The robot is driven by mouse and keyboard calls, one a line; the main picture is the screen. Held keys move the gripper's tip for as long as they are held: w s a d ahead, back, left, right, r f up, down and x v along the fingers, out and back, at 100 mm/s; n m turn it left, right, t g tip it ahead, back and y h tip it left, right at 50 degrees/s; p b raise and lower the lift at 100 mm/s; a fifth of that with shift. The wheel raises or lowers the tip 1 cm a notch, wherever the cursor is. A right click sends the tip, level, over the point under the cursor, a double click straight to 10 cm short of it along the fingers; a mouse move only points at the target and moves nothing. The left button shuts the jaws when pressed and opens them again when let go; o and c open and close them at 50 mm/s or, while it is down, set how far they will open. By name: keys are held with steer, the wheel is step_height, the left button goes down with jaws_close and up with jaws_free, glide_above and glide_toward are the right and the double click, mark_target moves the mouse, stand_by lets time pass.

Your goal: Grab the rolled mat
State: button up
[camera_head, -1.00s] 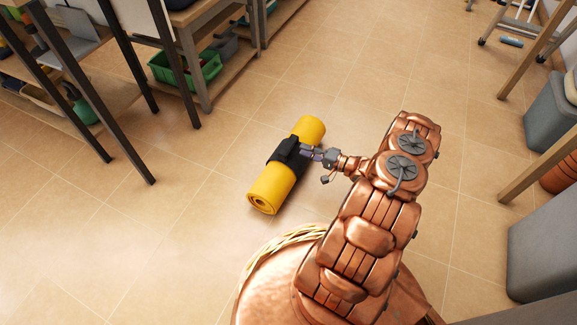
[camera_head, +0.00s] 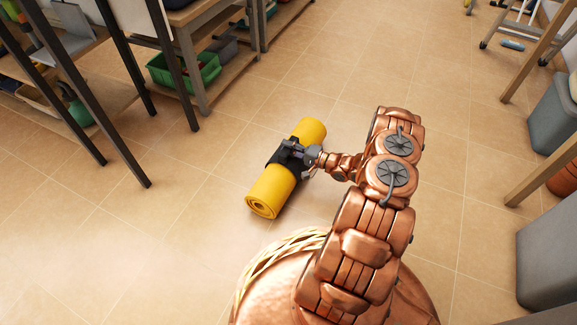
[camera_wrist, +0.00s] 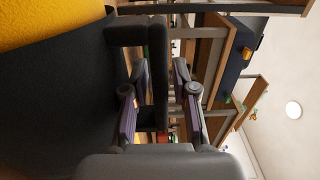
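The rolled mat (camera_head: 269,190) is yellow and lies on the tiled floor, with a wide black band (camera_head: 281,157) around its middle. In the wrist view the mat's yellow (camera_wrist: 45,22) shows at the upper left, with the dark band (camera_wrist: 55,100) below it. A black upright strap or handle (camera_wrist: 158,75) stands out from the band. My gripper (camera_head: 290,150) is over the band. In the wrist view its fingers (camera_wrist: 160,88) are apart, one on each side of the black strap, and a gap shows beside the right finger.
A grey bin (camera_head: 553,115) and wooden legs (camera_head: 540,170) are at the right. The floor around the mat is clear.

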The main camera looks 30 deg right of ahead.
jaws_close()
steer(key=shift+d, duration=0.1)
stand_by(0.5)
